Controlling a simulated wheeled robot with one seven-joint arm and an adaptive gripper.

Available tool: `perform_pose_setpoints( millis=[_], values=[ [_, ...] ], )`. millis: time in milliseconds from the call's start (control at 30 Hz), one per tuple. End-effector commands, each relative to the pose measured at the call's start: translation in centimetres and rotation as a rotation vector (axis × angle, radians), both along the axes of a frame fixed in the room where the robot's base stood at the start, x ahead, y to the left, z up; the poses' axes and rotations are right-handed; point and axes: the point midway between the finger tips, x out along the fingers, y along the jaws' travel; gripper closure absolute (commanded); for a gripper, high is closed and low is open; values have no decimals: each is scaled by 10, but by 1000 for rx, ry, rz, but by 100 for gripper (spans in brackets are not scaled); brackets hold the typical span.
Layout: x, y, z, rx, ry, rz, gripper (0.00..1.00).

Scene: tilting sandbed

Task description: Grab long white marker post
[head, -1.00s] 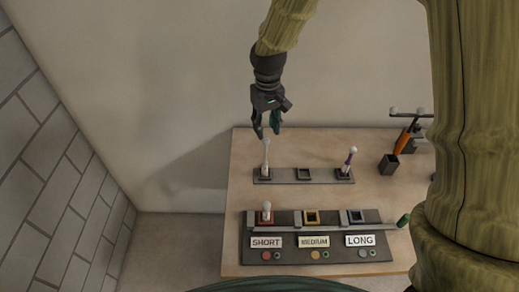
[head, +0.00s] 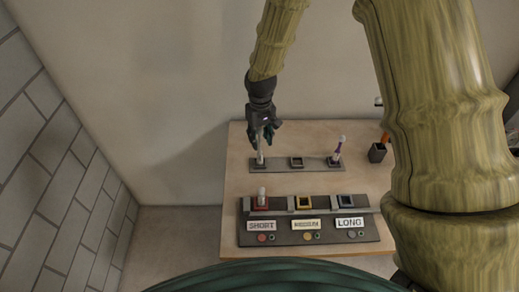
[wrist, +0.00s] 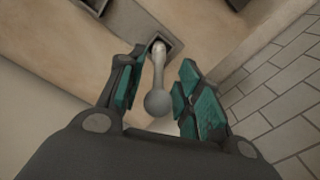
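The long white marker post (head: 260,159) stands upright in the left socket of the back rack (head: 280,165). In the wrist view the post (wrist: 159,68) has a round ball top and rises from its dark square socket. My gripper (head: 260,146) is around the post's upper part in the head view, pointing down. In the wrist view my gripper (wrist: 163,62) is open, with one green-padded finger on each side of the post. Gaps show between the post and both fingers. The fingers hide part of the post in the head view.
A front panel (head: 308,232) labelled SHORT, MEDIUM and LONG has a short white post (head: 262,194) at SHORT. A dark cup (head: 377,153) stands at right.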

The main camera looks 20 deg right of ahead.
Motion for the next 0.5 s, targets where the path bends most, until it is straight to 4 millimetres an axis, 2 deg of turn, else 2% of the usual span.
perform_pose_setpoints(
  millis=[233, 500],
  values=[
    [2, 1, -21, 0, 4, 0, 65],
    [2, 1, -25, 0, 3, 0, 65]
  ],
)
